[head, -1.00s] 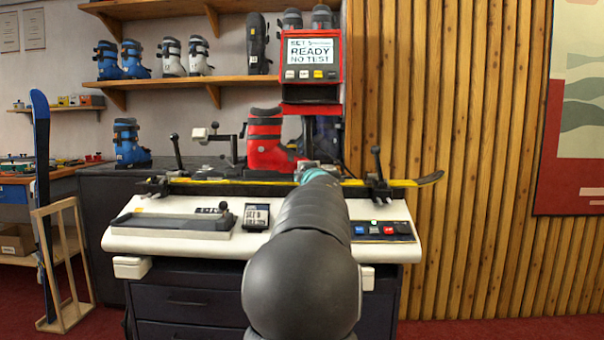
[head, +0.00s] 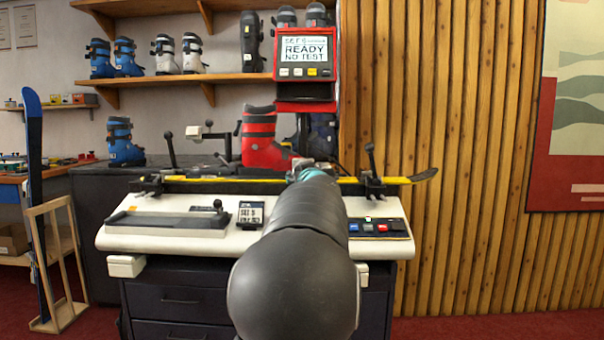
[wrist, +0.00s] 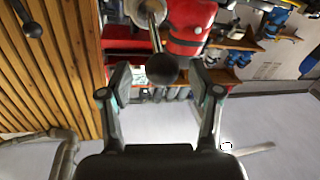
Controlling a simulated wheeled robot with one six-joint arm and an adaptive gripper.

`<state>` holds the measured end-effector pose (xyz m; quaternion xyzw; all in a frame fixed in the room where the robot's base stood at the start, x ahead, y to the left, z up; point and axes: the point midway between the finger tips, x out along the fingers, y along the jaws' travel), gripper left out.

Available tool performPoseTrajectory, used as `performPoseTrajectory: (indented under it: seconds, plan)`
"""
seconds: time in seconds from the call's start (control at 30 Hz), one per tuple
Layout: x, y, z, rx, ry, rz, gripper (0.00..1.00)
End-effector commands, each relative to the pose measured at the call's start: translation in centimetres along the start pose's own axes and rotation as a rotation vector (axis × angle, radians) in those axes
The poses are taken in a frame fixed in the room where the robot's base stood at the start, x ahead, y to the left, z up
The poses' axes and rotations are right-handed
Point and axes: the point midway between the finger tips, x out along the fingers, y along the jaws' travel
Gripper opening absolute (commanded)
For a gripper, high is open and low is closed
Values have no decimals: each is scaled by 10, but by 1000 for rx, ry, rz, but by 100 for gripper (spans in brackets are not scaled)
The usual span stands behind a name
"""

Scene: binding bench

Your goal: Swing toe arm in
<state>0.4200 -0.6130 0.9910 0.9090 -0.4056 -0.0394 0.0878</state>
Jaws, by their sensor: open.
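In the wrist view a black ball knob (wrist: 163,68) on a thin metal rod reaches between the fingers of my gripper (wrist: 163,92). The rod runs up to a round silver part (wrist: 148,12); it looks like the toe arm's handle, though I cannot be sure. My gripper is open, with a gap on both sides of the knob. The red boot (wrist: 192,22) is just beyond. In the head view the red boot (head: 260,138) stands upright on the bench, toe to the right. My arm hides most of the gripper and the toe area there.
A yellow-edged ski (head: 215,187) lies clamped along the white bench (head: 115,238). Black-knobbed clamp levers (head: 371,160) stand up near its ends. A red-framed display (head: 305,62) reading "READY NO TEST" is above the boot. A wooden slat wall (head: 470,200) is at right.

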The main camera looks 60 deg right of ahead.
Motion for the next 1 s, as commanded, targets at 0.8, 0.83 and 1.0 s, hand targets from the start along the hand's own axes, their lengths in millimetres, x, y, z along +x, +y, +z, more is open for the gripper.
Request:
performPoseTrajectory:
  seconds: [0.8, 0.83, 1.0]
  plan:
    - [-96, 1, 1, 0, -1, 2, 63]
    - [-96, 1, 1, 0, -1, 2, 63]
    - [-96, 1, 1, 0, -1, 2, 63]
